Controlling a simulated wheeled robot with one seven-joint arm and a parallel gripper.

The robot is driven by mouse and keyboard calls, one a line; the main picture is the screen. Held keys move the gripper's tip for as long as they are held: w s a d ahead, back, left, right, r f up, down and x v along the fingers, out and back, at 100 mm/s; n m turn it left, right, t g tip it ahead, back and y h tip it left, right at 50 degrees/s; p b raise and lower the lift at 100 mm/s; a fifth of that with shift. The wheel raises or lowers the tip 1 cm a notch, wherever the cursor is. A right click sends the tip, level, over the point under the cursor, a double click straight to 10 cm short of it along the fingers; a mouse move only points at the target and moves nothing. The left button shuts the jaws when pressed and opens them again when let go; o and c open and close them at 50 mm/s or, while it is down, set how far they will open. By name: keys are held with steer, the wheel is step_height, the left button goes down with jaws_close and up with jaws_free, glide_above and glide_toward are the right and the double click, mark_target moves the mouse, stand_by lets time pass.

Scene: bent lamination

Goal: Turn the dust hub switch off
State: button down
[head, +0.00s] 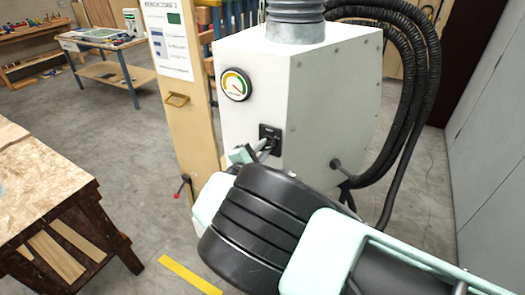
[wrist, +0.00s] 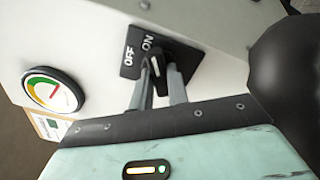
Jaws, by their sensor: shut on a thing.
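The dust hub (head: 245,110) is a white box with a grey duct on top. Its switch has a black plate (head: 271,132) low on the front face. In the wrist view the plate (wrist: 184,54) reads OFF at the left and ON at the upper middle. My gripper (head: 262,147) reaches the switch from below. In the wrist view my gripper's (wrist: 160,73) two grey fingers are shut on the black switch knob (wrist: 156,69), one on each side. The knob's pale mark appears to face the ON label. The fingers hide part of the knob.
A round gauge (head: 235,84) sits above the switch on the hub. A wooden post with a notice (head: 167,38) stands left of the hub. Black hoses (head: 410,100) hang at its right. A wooden workbench (head: 40,185) is at the left, with open floor between.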

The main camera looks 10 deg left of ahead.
steer(key=n+b, duration=0.2)
steer(key=b, duration=0.1)
steer(key=shift+f+n, duration=0.3)
steer(key=shift+n, duration=0.1)
steer(key=n+b, duration=0.2)
steer(key=shift+n, duration=0.3)
steer(key=n+b, duration=0.2)
steer(key=n, duration=0.4)
steer(key=shift+r, duration=0.2)
steer(key=c, duration=1.4)
jaws_free()
steer(key=shift+o, duration=0.2)
steer(key=shift+s, duration=0.1)
steer(key=p+v, duration=0.1)
steer(key=v, duration=1.6)
steer(key=shift+s, duration=0.15)
steer(key=shift+r, duration=0.1)
